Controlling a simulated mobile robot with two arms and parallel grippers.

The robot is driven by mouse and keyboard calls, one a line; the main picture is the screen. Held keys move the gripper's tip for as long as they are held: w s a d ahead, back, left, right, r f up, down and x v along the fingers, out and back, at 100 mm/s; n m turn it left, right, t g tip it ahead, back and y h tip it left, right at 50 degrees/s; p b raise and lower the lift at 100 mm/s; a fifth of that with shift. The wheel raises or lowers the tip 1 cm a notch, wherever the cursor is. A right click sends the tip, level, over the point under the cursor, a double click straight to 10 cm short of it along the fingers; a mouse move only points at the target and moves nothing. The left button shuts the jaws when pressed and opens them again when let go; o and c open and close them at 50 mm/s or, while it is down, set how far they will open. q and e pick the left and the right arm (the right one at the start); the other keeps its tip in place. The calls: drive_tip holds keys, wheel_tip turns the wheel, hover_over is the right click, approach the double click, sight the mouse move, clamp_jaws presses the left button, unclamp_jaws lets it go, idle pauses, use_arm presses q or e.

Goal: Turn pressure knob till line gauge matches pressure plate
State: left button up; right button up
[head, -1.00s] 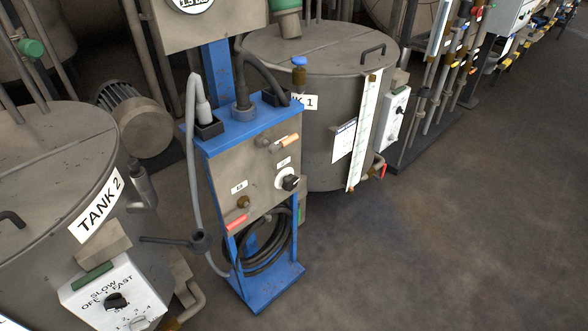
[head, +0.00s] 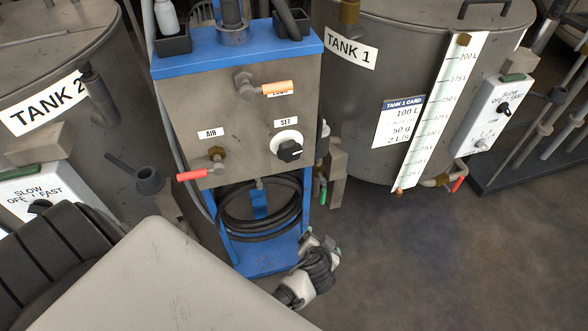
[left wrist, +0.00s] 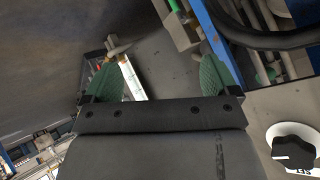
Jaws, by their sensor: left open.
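The black pressure knob (head: 289,151) sits on a white round dial labelled SET, on the grey panel (head: 225,110) of the blue stand. It also shows at the lower right of the left wrist view (left wrist: 293,152). My left arm comes in from the lower left, and its wrist end (head: 312,272) is below and slightly right of the knob, apart from it. In the left wrist view my left gripper (left wrist: 160,72) has two green fingers spread wide with nothing held between them. No line gauge or pressure plate is in view now. My right gripper is not in view.
A red-handled AIR valve (head: 193,175) and an orange-handled valve (head: 277,88) are on the same panel. A coiled black hose (head: 262,228) hangs below. Tank 1 (head: 375,60) stands close on the right, Tank 2 (head: 50,60) on the left. Floor (head: 450,270) at lower right is clear.

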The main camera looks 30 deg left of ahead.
use_arm(q)
drive_tip(key=w+a+r+n+t+y+b, duration=0.3)
drive_tip(key=w+r+n+y+b, duration=0.15)
drive_tip(key=r, duration=0.45)
drive_tip(key=n+y+b, duration=0.5)
drive_tip(key=n+y, duration=0.1)
approach(291, 153)
drive_tip(key=a, duration=0.1)
drive_tip(key=shift+h, duration=0.35)
drive_tip(key=x, duration=1.1)
drive_tip(key=shift+w+d+r, duration=0.1)
drive_tip(key=shift+d+r, duration=0.1)
drive_tip(key=shift+r, duration=0.05)
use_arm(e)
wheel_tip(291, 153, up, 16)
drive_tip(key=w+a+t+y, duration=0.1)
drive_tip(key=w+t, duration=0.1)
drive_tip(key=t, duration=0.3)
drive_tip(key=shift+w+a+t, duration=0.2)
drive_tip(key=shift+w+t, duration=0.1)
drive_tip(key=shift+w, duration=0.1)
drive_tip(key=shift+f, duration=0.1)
use_arm(q)
drive_tip(key=c, duration=0.9)
